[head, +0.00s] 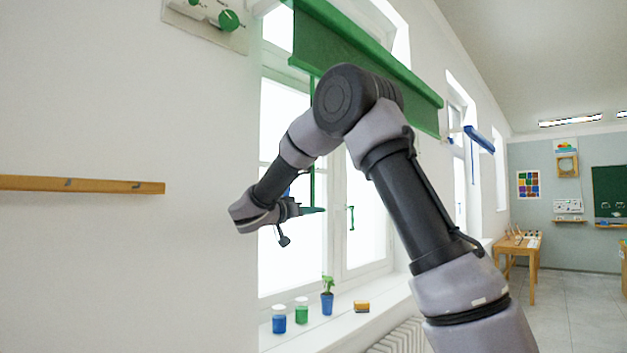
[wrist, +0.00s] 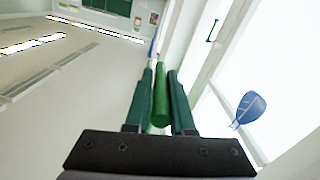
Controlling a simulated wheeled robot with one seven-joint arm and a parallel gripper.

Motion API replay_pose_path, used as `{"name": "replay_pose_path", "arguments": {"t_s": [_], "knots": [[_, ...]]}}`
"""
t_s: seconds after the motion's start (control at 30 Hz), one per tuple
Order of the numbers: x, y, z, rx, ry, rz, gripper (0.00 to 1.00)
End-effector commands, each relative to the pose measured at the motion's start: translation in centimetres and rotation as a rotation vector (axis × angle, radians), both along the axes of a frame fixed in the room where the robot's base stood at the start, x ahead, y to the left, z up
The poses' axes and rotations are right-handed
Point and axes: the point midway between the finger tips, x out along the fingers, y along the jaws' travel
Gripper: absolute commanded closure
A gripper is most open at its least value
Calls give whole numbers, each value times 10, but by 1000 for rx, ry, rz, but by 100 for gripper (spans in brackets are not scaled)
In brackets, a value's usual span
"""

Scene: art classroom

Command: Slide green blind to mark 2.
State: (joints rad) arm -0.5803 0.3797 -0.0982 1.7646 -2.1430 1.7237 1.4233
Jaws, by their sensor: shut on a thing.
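The green blind (head: 370,62) hangs partly lowered over the upper part of the near window in the head view. A thin green rod or cord (head: 312,150) hangs from it down to my gripper (head: 310,210). In the wrist view, my gripper (wrist: 160,74) has its two dark green fingers on either side of a green bar (wrist: 160,103), and it is shut on that bar. The bar seems to be the handle of the blind's cord. I cannot make out any numbered marks beside the window.
A panel with a green knob (head: 229,20) is on the wall at upper left. A wooden rail (head: 80,185) is on the left wall. The sill holds a blue jar (head: 279,322), a green jar (head: 301,313), a potted plant (head: 327,302) and a yellow block (head: 361,306).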

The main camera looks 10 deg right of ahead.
Motion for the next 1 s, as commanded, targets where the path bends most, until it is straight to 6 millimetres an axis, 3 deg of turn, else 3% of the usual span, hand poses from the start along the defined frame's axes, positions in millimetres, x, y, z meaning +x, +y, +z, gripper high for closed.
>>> {"name": "replay_pose_path", "arguments": {"t_s": [0.03, 0.1, 0.6, 0.8, 1.0], "knots": [[0, 2, -22, -5, 11, 5, 100], [0, 2, -47, -6, 11, 4, 100], [0, 2, -223, -5, 8, 3, 100], [0, 2, -276, -3, 5, 5, 100], [0, 2, -309, -2, 4, 5, 100]]}}
